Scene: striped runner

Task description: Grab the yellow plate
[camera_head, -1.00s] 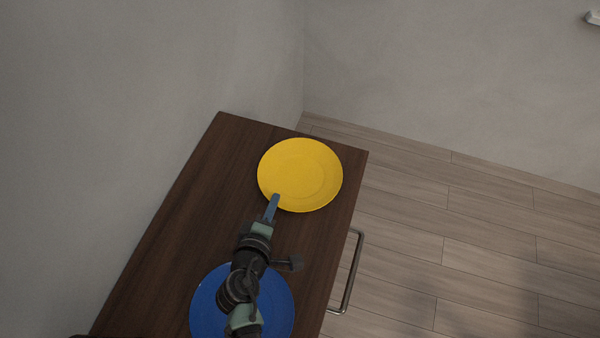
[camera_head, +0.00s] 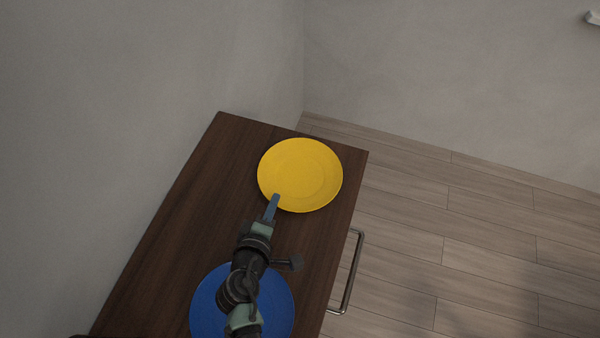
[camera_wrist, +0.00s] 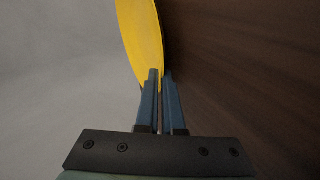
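The yellow plate (camera_head: 302,172) lies on the dark wooden cabinet top (camera_head: 190,230) near its far end. My gripper (camera_head: 275,199) is at the plate's near left rim. In the wrist view the plate (camera_wrist: 140,35) shows at a steep angle at the top. The two blue fingers (camera_wrist: 160,76) are close together with the rim between their tips, one finger on each side. The gripper looks shut on the rim. The plate still appears to rest on the cabinet top. The fingertips hide a small part of the rim.
A blue plate (camera_head: 281,305) lies on the near part of the cabinet top, under my arm and partly hidden by it. A metal handle (camera_head: 349,275) sticks out on the cabinet's right side. Grey walls stand to the left and behind. Open wooden floor (camera_head: 450,240) lies to the right.

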